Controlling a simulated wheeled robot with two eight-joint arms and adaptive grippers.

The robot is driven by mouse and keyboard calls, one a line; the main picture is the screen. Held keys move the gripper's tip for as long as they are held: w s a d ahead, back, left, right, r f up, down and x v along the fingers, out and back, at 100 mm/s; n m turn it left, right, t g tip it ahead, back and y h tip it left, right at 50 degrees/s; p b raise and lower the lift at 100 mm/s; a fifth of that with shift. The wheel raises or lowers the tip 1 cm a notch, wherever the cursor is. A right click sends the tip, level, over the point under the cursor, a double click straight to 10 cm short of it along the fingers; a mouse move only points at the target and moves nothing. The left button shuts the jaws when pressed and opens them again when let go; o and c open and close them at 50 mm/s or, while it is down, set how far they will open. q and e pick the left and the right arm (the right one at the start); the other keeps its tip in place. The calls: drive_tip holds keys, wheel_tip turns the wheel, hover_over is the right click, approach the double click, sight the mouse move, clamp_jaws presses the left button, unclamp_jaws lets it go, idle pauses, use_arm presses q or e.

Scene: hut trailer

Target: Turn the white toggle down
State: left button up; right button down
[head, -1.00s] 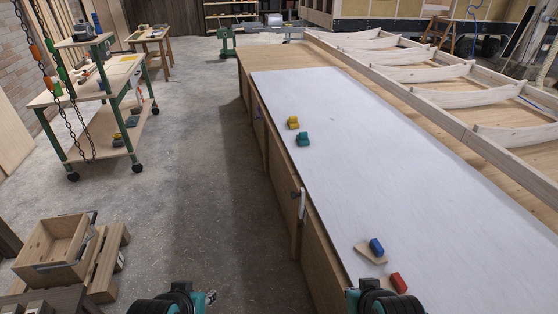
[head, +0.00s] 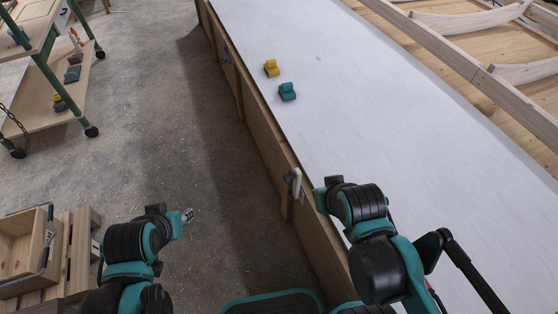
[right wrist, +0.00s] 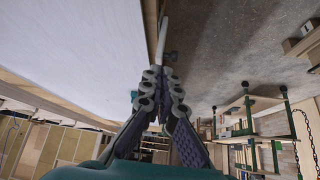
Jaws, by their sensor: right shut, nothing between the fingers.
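The white toggle (head: 297,182) is a small pale lever on the side of the long workbench, by its near left edge, standing roughly upright. In the right wrist view, a white bar that looks like the toggle (right wrist: 162,38) lies just beyond the fingertips. My right gripper (right wrist: 162,76) is shut and empty. In the head view its arm is over the bench edge, just right of the toggle; contact cannot be told. My left gripper (head: 188,215) is over the floor, left of the bench, apart from everything; its fingers are too small to judge.
The white bench top (head: 400,120) carries a yellow toy (head: 271,68) and a teal toy (head: 287,91). A wooden frame (head: 465,65) lies along the right. A wooden crate (head: 22,250) and a green-legged trolley (head: 60,80) stand left. The floor between is free.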

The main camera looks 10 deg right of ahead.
use_arm(q)
drive_tip(key=shift+s, duration=0.1)
use_arm(e)
drive_tip(key=shift+s, duration=0.1)
use_arm(q)
drive_tip(key=shift+o, duration=0.7)
use_arm(e)
drive_tip(key=w+a+r+n+g+p, duration=0.25)
drive_tip(key=w+r+p, duration=0.3)
drive_tip(key=w, duration=0.65)
use_arm(q)
wheel_tip(320, 180, up, 10)
drive_tip(key=p, duration=0.4)
use_arm(e)
drive_tip(key=w+a+f+n+g, duration=0.1)
drive_tip(key=w+a+f+g, duration=0.4)
drive_tip(key=w+f, duration=0.4)
drive_tip(key=w, duration=0.3)
drive_tip(key=shift+w+a, duration=0.15)
drive_tip(key=shift+w, duration=0.05)
drive_tip(key=shift+f, duration=0.1)
